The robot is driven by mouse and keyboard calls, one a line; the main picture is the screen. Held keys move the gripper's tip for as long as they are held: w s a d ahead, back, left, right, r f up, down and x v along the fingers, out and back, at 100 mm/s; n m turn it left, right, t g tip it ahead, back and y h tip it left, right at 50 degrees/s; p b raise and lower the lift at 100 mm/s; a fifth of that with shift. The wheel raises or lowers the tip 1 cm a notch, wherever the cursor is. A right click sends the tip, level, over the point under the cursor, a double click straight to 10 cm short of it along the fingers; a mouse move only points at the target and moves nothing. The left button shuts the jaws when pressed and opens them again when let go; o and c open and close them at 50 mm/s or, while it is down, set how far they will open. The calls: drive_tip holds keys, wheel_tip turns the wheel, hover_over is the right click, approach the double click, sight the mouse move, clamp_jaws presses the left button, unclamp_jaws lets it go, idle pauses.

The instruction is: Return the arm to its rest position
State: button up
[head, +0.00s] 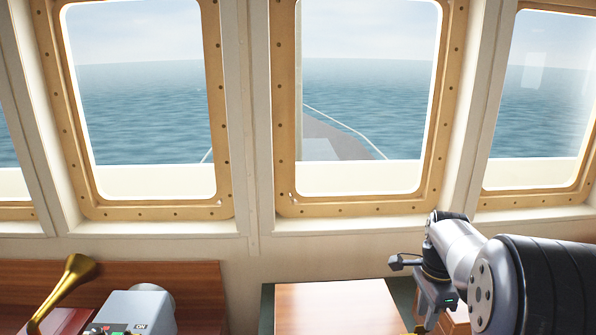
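My arm (465,250) reaches in from the right edge of the head view, with a black ribbed link nearest and a silver link beyond it. My gripper (434,302) hangs downward at the arm's end, near the lower edge of the picture. Its fingertips are cut off or hidden, so I cannot tell whether it is open or shut, or whether it holds anything.
A wooden console top (330,305) with a dark border lies left of my gripper. A grey control box (135,312) with buttons and a brass horn-shaped piece (68,285) stand at lower left. Framed windows (365,205) line the wall ahead.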

wheel_tip(320, 180, down, 3)
drive_tip(key=shift+r, duration=0.1)
drive_tip(key=shift+n, duration=0.3)
drive_tip(key=shift+r, duration=0.1)
